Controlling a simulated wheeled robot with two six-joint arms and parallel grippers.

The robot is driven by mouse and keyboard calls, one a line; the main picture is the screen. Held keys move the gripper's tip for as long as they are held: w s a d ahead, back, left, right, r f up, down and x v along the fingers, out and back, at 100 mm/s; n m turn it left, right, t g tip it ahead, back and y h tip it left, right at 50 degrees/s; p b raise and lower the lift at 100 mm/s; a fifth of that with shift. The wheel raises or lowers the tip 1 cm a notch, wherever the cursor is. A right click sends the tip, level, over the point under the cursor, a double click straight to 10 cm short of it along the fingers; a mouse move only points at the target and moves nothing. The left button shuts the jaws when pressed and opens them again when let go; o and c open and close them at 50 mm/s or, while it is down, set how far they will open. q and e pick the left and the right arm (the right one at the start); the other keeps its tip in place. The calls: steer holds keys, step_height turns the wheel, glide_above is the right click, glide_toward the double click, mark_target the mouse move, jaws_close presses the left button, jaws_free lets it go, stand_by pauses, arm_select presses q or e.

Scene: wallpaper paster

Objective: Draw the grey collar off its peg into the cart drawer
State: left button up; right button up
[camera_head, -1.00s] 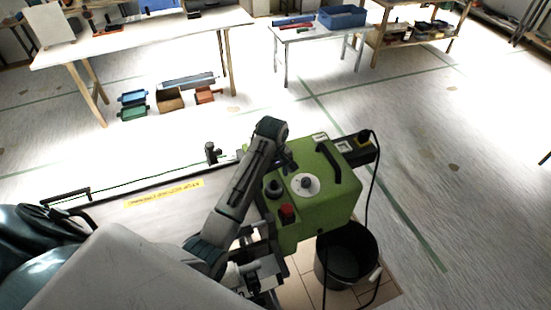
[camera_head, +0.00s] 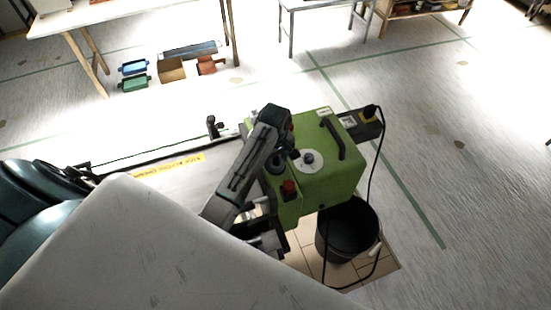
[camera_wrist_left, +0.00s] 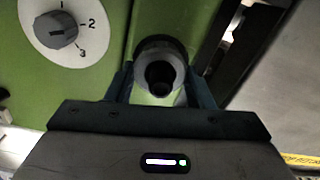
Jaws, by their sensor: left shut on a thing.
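In the head view the left gripper (camera_head: 280,154) reaches down onto the top of the green machine, and my wrist partly covers the collar. I cannot make out the cart drawer in either view. My right gripper is not in view.
The green machine (camera_head: 345,180) carries a numbered dial (camera_head: 308,158), a red button (camera_head: 289,190) and a black handle (camera_head: 333,138). A black bucket (camera_head: 347,232) and hanging cable stand beside it. A long bench with a yellow label (camera_head: 168,168) lies left. Open floor lies right.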

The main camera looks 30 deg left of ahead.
arm_select(q)
steer(key=c, duration=0.4)
steer(key=shift+r, duration=3.3)
